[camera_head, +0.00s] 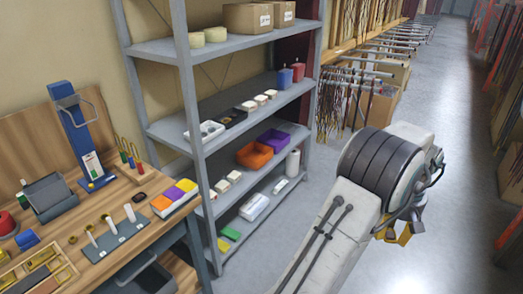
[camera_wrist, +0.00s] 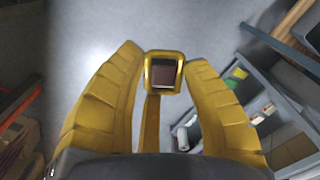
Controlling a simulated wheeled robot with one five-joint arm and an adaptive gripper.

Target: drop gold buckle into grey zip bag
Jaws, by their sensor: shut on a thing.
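The gold buckle (camera_wrist: 149,72), a small squarish gold frame with a dark opening, is held between the fingertips of my gripper (camera_wrist: 165,64) in the wrist view. My gripper is shut on it, in the air above the floor. In the head view my gripper (camera_head: 396,234) hangs at the right, well apart from the workbench, and the buckle cannot be made out there. A dark grey, open-looking item (camera_head: 50,196) lies on the bench at the left. I cannot tell whether it is the grey zip bag.
A wooden workbench (camera_head: 98,206) at the left holds spools, a blue stand (camera_head: 80,140) and colored blocks. A grey shelf rack (camera_head: 190,95) with boxes and bins stands between bench and arm. Hanging racks line the aisle behind. The floor (camera_head: 440,150) around my arm is clear.

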